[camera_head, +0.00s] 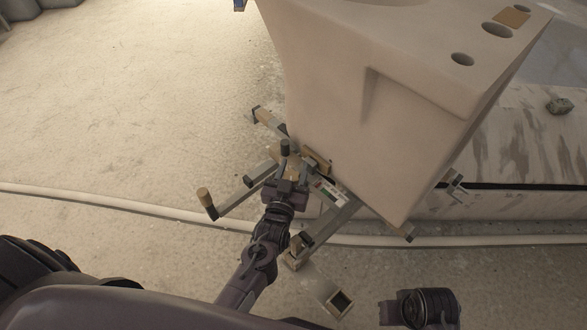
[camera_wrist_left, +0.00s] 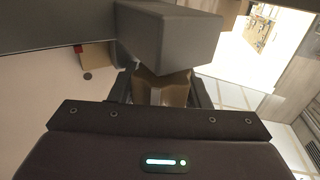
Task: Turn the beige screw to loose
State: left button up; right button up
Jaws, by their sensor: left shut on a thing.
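My left gripper (camera_head: 290,172) is at the lower corner of the big beige housing, among the metal arms of the stand. Its fingers are shut around the beige screw (camera_wrist_left: 168,88), which shows between them in the left wrist view. A grey block (camera_wrist_left: 172,38) hangs close in front and hides the screw's upper part. Beside the gripper, a small label strip with red and green marks (camera_head: 328,192) lies along one metal arm; its reading is too small to make out. My right gripper (camera_head: 393,312) is low in the head view, away from the stand, and its fingers cannot be made out.
The beige housing (camera_head: 350,120) rises just behind the left gripper. Metal arms with capped ends (camera_head: 235,197) spread around it. A pale pipe (camera_head: 120,202) runs along the floor. A ledge with a stone (camera_head: 559,105) is at right. The floor at left is clear.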

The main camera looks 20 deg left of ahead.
pick_arm(q)
jog(key=o, duration=1)
jog(key=shift+d, duration=0.1)
